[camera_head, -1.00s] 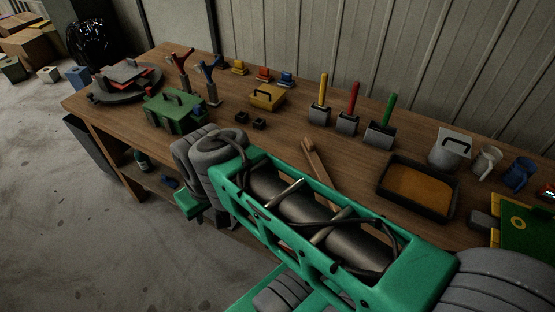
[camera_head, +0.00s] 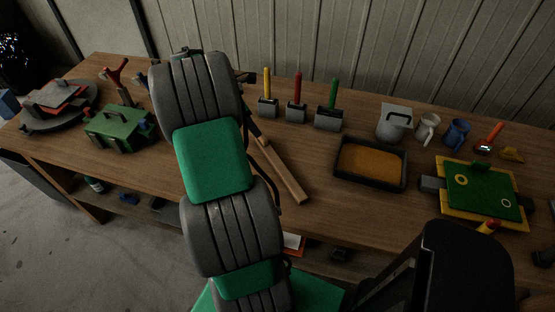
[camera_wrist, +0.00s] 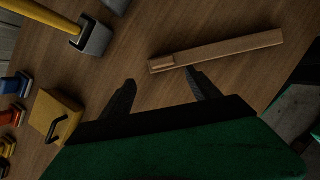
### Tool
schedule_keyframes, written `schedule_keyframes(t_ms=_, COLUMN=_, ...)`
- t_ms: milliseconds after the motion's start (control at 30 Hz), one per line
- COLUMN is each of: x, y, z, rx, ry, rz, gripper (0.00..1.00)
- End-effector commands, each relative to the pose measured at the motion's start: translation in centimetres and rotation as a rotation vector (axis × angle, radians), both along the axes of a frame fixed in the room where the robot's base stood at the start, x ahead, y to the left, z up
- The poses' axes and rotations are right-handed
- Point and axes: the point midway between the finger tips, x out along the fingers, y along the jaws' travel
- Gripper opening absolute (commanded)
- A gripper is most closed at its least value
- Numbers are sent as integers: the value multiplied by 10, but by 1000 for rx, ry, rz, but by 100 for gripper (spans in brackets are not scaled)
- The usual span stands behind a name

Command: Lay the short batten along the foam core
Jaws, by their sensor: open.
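A light wooden batten (camera_head: 281,170) lies flat and slanted on the bench in the head view, its far end partly behind my arm. In the wrist view the batten (camera_wrist: 225,51) lies just beyond my fingertips, with a small block-like end piece at its left end. My gripper (camera_wrist: 161,80) is open and empty, its fingers apart and pointing toward the batten's left end without visibly holding it. My arm mostly hides the gripper in the head view. I cannot tell for sure which thing is the foam core; a green panel on a yellow board (camera_head: 448,173) lies at the right.
A dark tray with orange-brown filling (camera_head: 370,181) lies right of the batten. Several upright-handled tools, including a green-handled one (camera_head: 329,119), stand behind. A grey jug (camera_head: 392,124) and mugs stand at the back right. A green box (camera_head: 120,126) is at the left. A yellow block (camera_wrist: 55,117) shows in the wrist view.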

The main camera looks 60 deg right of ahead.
Motion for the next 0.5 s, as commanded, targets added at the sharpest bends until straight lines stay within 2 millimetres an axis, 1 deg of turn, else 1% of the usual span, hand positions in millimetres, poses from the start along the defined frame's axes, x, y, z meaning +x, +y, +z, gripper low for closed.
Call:
schedule_keyframes(t_ms=33, x=-6, y=-6, z=-4, rx=5, ry=13, rz=10, gripper=71)
schedule_keyframes(t_ms=100, x=-10, y=-10, z=-13, rx=9, ry=22, rz=17, gripper=71)
schedule_keyframes(t_ms=267, x=-16, y=-16, z=-33, rx=8, ry=22, rz=18, gripper=71)
schedule_keyframes(t_ms=400, x=-25, y=-21, z=-56, rx=10, ry=21, rz=16, gripper=71)
schedule_keyframes(t_ms=500, x=-26, y=-26, z=-70, rx=8, ry=19, rz=18, gripper=71)
